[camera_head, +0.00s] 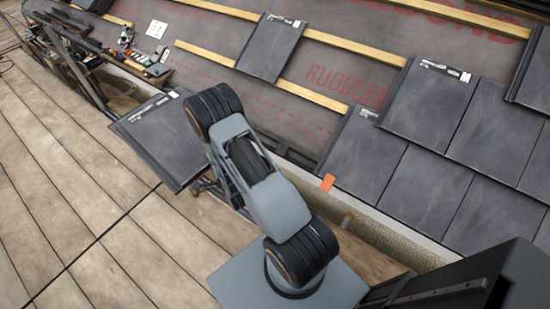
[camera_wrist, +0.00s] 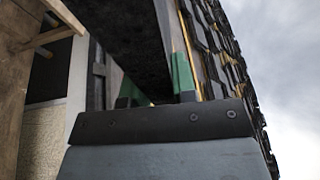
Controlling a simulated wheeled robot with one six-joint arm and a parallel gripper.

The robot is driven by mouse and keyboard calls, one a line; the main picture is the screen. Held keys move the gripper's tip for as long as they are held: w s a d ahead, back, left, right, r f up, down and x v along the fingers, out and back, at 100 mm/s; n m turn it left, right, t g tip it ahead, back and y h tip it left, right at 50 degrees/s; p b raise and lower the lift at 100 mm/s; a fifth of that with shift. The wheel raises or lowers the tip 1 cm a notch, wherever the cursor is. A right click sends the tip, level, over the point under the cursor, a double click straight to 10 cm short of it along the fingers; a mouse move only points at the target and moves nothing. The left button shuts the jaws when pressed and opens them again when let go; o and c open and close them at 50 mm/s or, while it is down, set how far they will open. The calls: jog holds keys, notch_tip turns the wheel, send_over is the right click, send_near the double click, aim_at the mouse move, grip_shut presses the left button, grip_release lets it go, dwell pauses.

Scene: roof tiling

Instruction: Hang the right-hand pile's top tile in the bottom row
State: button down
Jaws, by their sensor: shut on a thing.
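A dark grey tile (camera_head: 158,140) with a pale label strip at its upper edge is held out over the deck, left of the roof's lower edge. In the wrist view, my gripper (camera_wrist: 158,88) has its green fingers shut on that tile (camera_wrist: 115,35), which fills the upper middle. In the head view, my arm hides the fingers. Left of that end, the lower roof is bare. I cannot make out the right-hand pile.
A lone tile (camera_head: 270,48) lies higher on the wooden battens (camera_head: 312,95). More tiles (camera_head: 428,98) hang in the row above the bottom one. A bench with small tools (camera_head: 150,68) stands at the upper left. The plank deck (camera_head: 90,180) is clear at the left.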

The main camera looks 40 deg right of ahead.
jog(key=w+d+f+m+g+h+b, duration=0.2)
jog(key=d+f+m+h+b, duration=0.3)
jog(key=d+f+h+b, duration=0.3)
jog(key=w+d+f+m+g+h+b, duration=0.25)
jog(key=d+f+m+h+b, duration=0.3)
jog(key=d+b, duration=0.4)
jog(key=shift+s+d+f+m+g+h+b, duration=1.25)
jog(key=shift+d+f+g+b, duration=1.25)
jog(key=shift+d+b, duration=0.9)
jog(key=shift+s+d+f+m+g+h+b, duration=0.8)
jog(key=shift+d+f+m+g+h+b, duration=0.75)
jog(key=shift+d+f+g+b, duration=1.4)
jog(key=shift+s+d+f+m+g+h+b, duration=1.25)
jog(key=shift+d+f+g+b, duration=0.85)
jog(key=shift+d+b, duration=1.65)
jog(key=shift+w+d, duration=0.15)
jog(key=shift+w, duration=0.05)
jog(key=shift+a+b, duration=0.2)
jog(key=shift+b, duration=0.15)
jog(key=shift+d+f, duration=0.1)
jog(key=shift+f, duration=0.05)
